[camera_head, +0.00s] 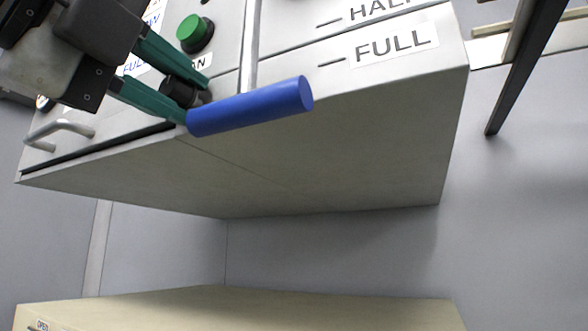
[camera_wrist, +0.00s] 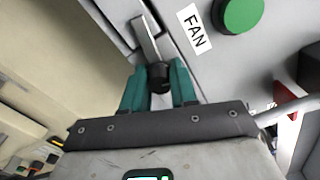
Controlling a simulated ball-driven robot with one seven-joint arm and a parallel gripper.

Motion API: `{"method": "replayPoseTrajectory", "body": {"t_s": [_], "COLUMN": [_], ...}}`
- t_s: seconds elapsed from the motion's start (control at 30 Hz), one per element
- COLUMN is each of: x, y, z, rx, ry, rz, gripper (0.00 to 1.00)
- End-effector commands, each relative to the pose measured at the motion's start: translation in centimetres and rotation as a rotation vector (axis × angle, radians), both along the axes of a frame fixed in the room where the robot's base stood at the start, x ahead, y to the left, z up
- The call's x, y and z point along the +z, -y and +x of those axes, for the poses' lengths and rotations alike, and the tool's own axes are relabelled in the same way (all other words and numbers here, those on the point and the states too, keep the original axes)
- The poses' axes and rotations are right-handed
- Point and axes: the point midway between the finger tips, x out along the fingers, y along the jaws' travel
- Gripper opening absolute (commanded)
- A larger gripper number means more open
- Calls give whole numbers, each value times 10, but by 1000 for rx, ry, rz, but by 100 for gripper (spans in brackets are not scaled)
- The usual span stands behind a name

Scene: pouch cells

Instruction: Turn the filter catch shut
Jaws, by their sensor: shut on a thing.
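The filter catch shows in the wrist view as a flat metal bar (camera_wrist: 146,38) with a dark round knob (camera_wrist: 158,78) at its near end. My gripper (camera_wrist: 157,72) has its two teal fingers closed on either side of this knob. In the head view my gripper (camera_head: 197,102) comes from the upper left, with the dark knob (camera_head: 178,92) between its fingers. The catch's bar is hidden there by my fingers and the blue handle. The bar lies across or near a panel seam; I cannot tell whether it is fully turned.
A lever's blue handle (camera_head: 250,106) sticks out right beside my fingertips in the head view. A green button (camera_head: 194,32) is just above them. A metal pull handle (camera_head: 60,132) is at the left. The space below the cabinet (camera_head: 330,165) is free.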

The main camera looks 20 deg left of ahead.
Motion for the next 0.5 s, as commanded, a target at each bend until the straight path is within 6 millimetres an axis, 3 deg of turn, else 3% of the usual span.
{"method": "replayPoseTrajectory", "body": {"t_s": [0.5], "x": [1], "y": [-2], "z": [-1], "rx": [4], "ry": [-13], "rz": [-220], "gripper": [0]}}
